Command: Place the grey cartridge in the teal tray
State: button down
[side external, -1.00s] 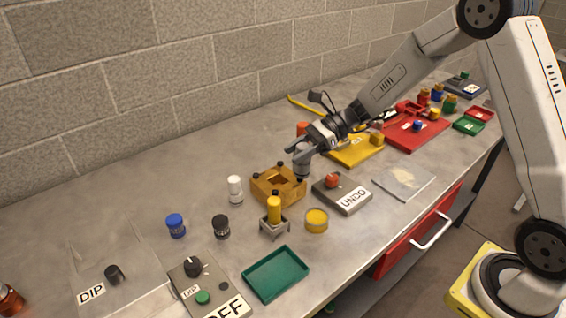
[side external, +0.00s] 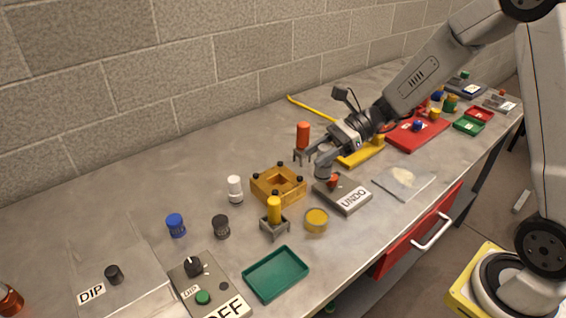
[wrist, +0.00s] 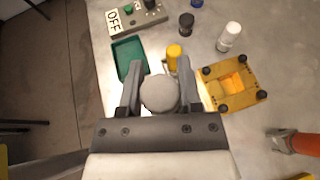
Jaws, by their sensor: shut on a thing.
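My gripper (side external: 318,160) is shut on the grey cartridge (side external: 323,171), which hangs below the fingers behind the UNDO box. In the wrist view the cartridge's round grey top (wrist: 160,93) sits between the two fingers of my gripper (wrist: 159,90). The shallow teal tray (side external: 275,274) lies empty near the table's front edge, well to the left of and nearer than my gripper. It also shows in the wrist view (wrist: 117,58), ahead and left, partly hidden by a finger.
A yellow-brown fixture with black knobs (side external: 262,187), a yellow cylinder on a grey stand (side external: 274,210) and a yellow round tin (side external: 316,220) stand between gripper and tray. The UNDO box (side external: 352,201) is close below. An orange cylinder (side external: 303,135) stands behind.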

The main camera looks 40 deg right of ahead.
jog(key=shift+a, duration=0.1)
jog(key=s+a+f+n+g, duration=0.2)
jog(key=s+a+f, duration=0.1)
jog(key=a, duration=0.5)
jog(key=s+a+f+n+g, duration=0.2)
jog(key=s+a+f+g, duration=0.1)
jog(key=a, duration=0.6)
jog(key=shift+a+n, duration=0.2)
jog(key=shift+n, duration=0.1)
jog(key=shift+f, duration=0.2)
jog(key=shift+f, duration=3.25)
jog(key=shift+f, duration=0.55)
jog(key=shift+c, duration=1)
grip_release()
